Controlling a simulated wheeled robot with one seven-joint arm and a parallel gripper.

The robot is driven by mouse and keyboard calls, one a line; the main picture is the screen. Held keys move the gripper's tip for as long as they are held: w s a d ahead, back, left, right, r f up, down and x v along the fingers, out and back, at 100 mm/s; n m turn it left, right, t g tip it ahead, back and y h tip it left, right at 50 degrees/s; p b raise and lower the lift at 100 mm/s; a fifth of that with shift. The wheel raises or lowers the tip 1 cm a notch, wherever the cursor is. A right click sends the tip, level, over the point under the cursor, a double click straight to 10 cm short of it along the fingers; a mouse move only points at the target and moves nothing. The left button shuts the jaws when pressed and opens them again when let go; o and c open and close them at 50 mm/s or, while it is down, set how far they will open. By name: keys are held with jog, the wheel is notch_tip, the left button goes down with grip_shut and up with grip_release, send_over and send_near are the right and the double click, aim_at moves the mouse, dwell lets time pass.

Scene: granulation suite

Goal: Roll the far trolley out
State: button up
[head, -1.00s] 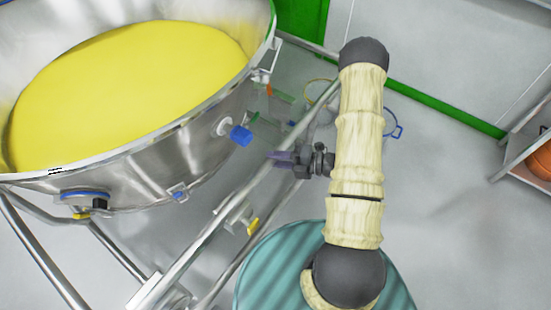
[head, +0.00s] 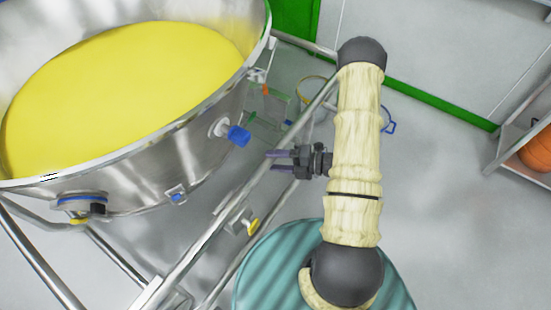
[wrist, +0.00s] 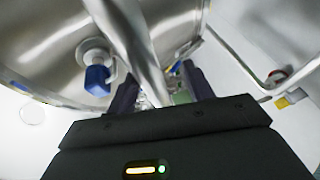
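A trolley with a tubular steel frame (head: 205,238) carries a large steel bowl (head: 150,165) filled with yellow material (head: 110,95). I see no second trolley to compare it with. My gripper (head: 271,161) is at the sloping steel rail on the bowl's right side, its two dark fingers apart and pointing left. In the wrist view the rail (wrist: 133,45) runs between the open fingers of my gripper (wrist: 160,92), with space on both sides. Whether a finger touches it, I cannot tell.
A blue-capped port (head: 238,135) sticks out of the bowl close to my gripper. A round teal surface (head: 270,260) lies below my arm. A shelf with an orange object (head: 538,152) is at the right. Grey floor (head: 440,200) is open between.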

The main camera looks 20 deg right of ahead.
jog(key=shift+w+a+r, duration=0.1)
jog(key=shift+r, duration=0.1)
dwell(0.3)
jog(key=v, duration=1.7)
jog(key=shift+d, duration=0.3)
jog(key=shift+f, duration=0.1)
